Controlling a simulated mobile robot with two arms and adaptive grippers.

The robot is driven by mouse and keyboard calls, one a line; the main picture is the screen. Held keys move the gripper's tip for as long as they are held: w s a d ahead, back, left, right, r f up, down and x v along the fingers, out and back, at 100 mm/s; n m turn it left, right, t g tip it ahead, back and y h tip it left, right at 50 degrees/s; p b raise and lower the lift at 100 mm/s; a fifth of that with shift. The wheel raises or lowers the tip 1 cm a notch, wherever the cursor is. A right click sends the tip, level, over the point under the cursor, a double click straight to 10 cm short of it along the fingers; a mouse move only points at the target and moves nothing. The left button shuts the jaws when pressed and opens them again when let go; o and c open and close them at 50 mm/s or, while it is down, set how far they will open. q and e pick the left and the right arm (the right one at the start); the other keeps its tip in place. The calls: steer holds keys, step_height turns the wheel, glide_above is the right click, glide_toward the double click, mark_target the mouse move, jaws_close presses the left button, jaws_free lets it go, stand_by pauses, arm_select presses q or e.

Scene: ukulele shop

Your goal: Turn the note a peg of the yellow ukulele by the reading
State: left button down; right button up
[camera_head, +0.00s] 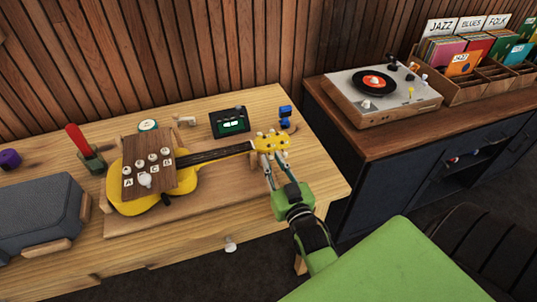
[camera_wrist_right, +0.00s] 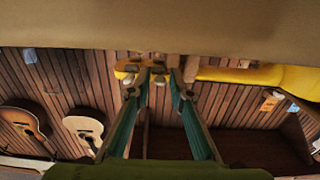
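The yellow ukulele (camera_head: 190,186) lies on its back on the wooden bench, its neck pointing right. Its headstock (camera_head: 270,141) has several pale pegs; it also shows in the right wrist view (camera_wrist_right: 150,70). My right gripper (camera_head: 272,160) is at the near side of the headstock. Its fingers are apart (camera_wrist_right: 157,88), close to the pegs; contact is unclear. My left gripper is not in view.
A grey case (camera_head: 40,215) and a red-handled tool (camera_head: 80,140) are at the bench's left. Small blue items (camera_head: 285,115) lie beyond the headstock. A record player (camera_head: 383,92) stands on the cabinet to the right. The bench's front strip is mostly clear.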

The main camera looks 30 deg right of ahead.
steer(key=shift+s+r, duration=0.1)
jaws_close()
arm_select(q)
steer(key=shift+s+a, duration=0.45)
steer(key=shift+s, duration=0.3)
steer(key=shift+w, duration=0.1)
